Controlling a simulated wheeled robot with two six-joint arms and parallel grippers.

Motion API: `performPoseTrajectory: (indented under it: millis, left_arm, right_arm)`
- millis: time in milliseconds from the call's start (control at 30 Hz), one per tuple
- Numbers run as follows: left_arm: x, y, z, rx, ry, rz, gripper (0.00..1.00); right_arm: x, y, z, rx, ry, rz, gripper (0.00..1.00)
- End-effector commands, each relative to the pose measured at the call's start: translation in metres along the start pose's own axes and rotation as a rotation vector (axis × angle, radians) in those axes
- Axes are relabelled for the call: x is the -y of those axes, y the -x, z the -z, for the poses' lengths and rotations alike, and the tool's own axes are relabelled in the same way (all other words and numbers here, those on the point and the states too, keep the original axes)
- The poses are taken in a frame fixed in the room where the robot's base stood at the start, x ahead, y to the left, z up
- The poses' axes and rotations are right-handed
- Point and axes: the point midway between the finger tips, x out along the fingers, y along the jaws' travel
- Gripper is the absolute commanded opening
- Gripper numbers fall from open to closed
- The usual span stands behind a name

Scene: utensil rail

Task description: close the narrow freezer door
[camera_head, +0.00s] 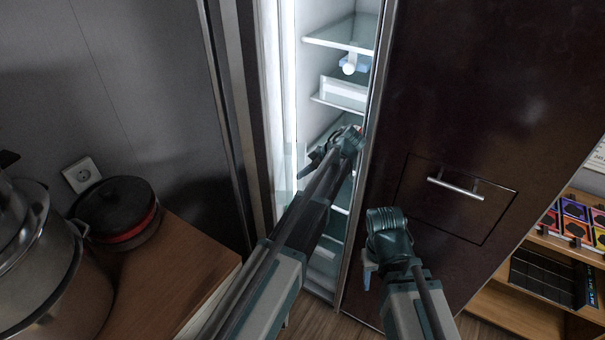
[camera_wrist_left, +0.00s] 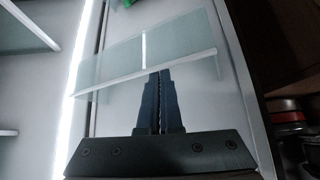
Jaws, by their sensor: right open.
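The narrow freezer door (camera_head: 235,110) stands open at the left of the lit freezer compartment (camera_head: 325,85) in the head view. Its pale inner face (camera_wrist_left: 120,110) and a clear door bin (camera_wrist_left: 185,45) fill much of the left wrist view. My left gripper (camera_head: 318,158) reaches into the opening, near the inner side of the door. In the wrist view its fingers (camera_wrist_left: 160,78) are together with nothing between them, pointing at the bin; I cannot tell if they touch it. My right gripper (camera_head: 369,275) is open and empty, in front of the dark wide door (camera_head: 470,90).
The wide door has a bar handle (camera_head: 455,188). A wooden counter (camera_head: 180,275) at the left holds a steel pot (camera_head: 45,270) and a black-lidded pot (camera_head: 115,210). A shelf unit (camera_head: 525,300) with boxes stands at the right. Glass shelves (camera_head: 340,42) fill the freezer.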

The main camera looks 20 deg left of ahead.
Motion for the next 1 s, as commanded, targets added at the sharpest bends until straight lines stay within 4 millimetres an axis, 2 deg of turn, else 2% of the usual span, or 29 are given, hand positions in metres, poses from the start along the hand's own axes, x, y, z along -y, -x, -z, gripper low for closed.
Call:
performPoseTrajectory:
  millis: [367, 567, 800, 1000]
  left_arm:
    - [0.000, 0.007, -0.001, 0.004, -0.003, -0.001, 0.00]
    - [0.000, 0.029, 0.002, 0.003, -0.004, -0.001, 0.00]
    - [0.000, 0.065, 0.003, 0.002, -0.002, -0.002, 0.00]
    - [0.000, 0.076, 0.001, 0.001, -0.001, 0.000, 0.00]
  right_arm:
    - [-0.001, 0.006, 0.000, 0.000, -0.001, 0.000, 0.50]
    - [-0.002, 0.024, -0.001, 0.000, -0.004, 0.001, 0.50]
    - [-0.005, 0.052, -0.003, 0.000, -0.008, 0.002, 0.50]
    - [-0.005, 0.059, -0.004, 0.001, -0.007, 0.002, 0.50]
